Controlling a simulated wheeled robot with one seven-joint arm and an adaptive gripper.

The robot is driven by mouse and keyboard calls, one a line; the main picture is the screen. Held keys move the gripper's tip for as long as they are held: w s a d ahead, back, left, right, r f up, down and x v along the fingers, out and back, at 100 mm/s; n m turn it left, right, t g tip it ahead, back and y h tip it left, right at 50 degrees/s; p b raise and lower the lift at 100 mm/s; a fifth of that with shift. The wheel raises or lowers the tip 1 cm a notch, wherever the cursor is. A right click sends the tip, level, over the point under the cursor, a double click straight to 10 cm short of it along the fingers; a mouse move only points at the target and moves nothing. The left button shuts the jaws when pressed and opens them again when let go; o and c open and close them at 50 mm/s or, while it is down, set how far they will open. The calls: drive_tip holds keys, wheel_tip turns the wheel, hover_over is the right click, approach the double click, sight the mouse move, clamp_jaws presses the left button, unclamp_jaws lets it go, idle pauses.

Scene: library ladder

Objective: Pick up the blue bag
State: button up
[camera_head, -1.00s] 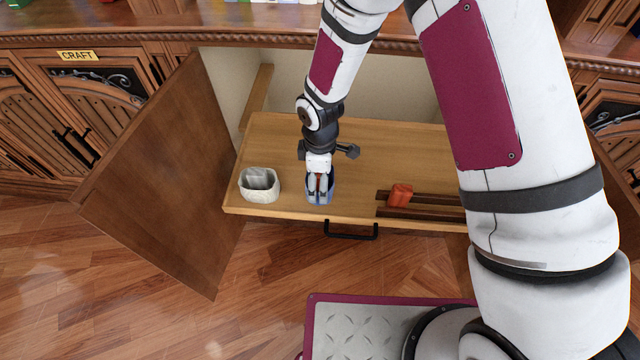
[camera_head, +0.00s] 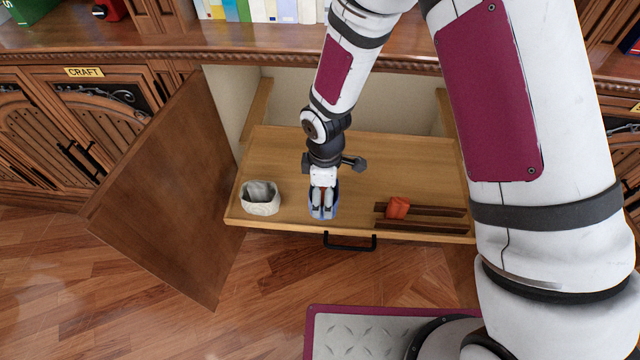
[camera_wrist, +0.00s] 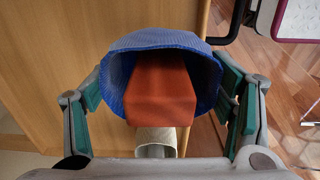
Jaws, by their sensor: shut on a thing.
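The blue bag (camera_head: 323,212) is at the front of the pulled-out wooden shelf in the head view. My gripper (camera_head: 323,196) points down at it, with its fingers shut on it. In the wrist view the bag's open rim (camera_wrist: 160,40) faces me, between the two green-padded fingers (camera_wrist: 165,90). An orange-red block (camera_wrist: 160,92) shows inside the bag's mouth. Whether the bag's base touches the shelf is hard to tell.
A whitish bag (camera_head: 260,200) stands left of the blue bag on the shelf (camera_head: 280,150). A small red-orange object (camera_head: 397,207) sits right, by dark slats. An open cabinet door (camera_head: 165,195) stands left; a black handle (camera_head: 349,243) is on the shelf's front.

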drive_tip(key=s+d+r+p, duration=0.1)
drive_tip(key=s+d, duration=0.5)
drive_tip(key=s, duration=0.6)
drive_tip(key=w+d+r+m, duration=0.65)
drive_tip(key=r+m, duration=0.25)
drive_tip(key=r, duration=0.2)
drive_tip(key=w+d+r+m, duration=0.6)
drive_tip(key=d+r+m, duration=0.25)
drive_tip(key=r, duration=0.25)
wheel_tip(320, 180, up, 10)
drive_tip(key=s+p, duration=0.2)
drive_tip(key=p, duration=1.9)
drive_tip(key=shift+a, duration=0.25)
